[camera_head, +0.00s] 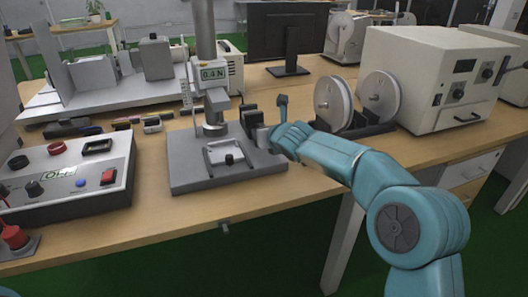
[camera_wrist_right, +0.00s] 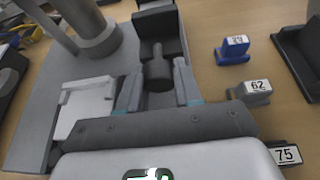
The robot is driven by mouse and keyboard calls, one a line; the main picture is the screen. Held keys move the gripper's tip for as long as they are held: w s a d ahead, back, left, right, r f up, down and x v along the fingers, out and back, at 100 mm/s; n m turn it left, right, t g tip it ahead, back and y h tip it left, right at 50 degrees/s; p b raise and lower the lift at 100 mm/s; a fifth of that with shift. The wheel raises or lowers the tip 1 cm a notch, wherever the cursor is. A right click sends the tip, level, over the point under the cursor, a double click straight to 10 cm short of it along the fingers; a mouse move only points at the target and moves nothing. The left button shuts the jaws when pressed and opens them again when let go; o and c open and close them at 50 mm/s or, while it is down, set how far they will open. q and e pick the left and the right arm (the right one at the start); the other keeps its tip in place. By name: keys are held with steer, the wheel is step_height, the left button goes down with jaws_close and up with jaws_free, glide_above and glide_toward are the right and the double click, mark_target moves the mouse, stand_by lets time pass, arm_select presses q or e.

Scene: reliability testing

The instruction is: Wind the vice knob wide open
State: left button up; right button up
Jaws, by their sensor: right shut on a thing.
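The small dark vice (camera_head: 250,115) stands on the grey base plate of the test stand, near its right edge. In the right wrist view its dark body (camera_wrist_right: 160,25) is at the top, with the cylindrical knob (camera_wrist_right: 158,70) pointing toward my right gripper. My right gripper (camera_wrist_right: 158,86) has one grey finger on each side of the knob and is shut on it. In the head view the right gripper (camera_head: 265,137) reaches the vice from the right, and my teal arm hides part of it. The left gripper is not in view.
Blocks marked 29 (camera_wrist_right: 234,50), 62 (camera_wrist_right: 256,88) and 75 (camera_wrist_right: 286,154) are close to the right gripper. Two white reels (camera_head: 333,103) stand at the right. A control box (camera_head: 70,180) is at the left.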

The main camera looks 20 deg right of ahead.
steer(key=shift+a+f+n+h+b, duration=0.1)
steer(key=shift+f+n+h+b, duration=0.15)
steer(key=shift+n+h+b, duration=0.3)
steer(key=shift+n+h, duration=0.65)
steer(key=shift+n, duration=0.3)
arm_select(q)
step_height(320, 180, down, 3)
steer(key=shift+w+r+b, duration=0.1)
steer(key=shift+b, duration=0.45)
arm_select(e)
steer(key=n+t+h, duration=0.1)
steer(key=n+h, duration=0.2)
steer(key=n, duration=0.1)
steer(key=shift+r+n, duration=0.1)
steer(key=shift+n, duration=0.2)
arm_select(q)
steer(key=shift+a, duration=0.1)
arm_select(e)
steer(key=o, duration=1)
steer(key=shift+r, duration=0.1)
arm_select(q)
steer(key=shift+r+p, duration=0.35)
steer(key=shift+p, duration=0.1)
arm_select(e)
steer(key=v, duration=1.6)
steer(key=shift+s+f, duration=0.2)
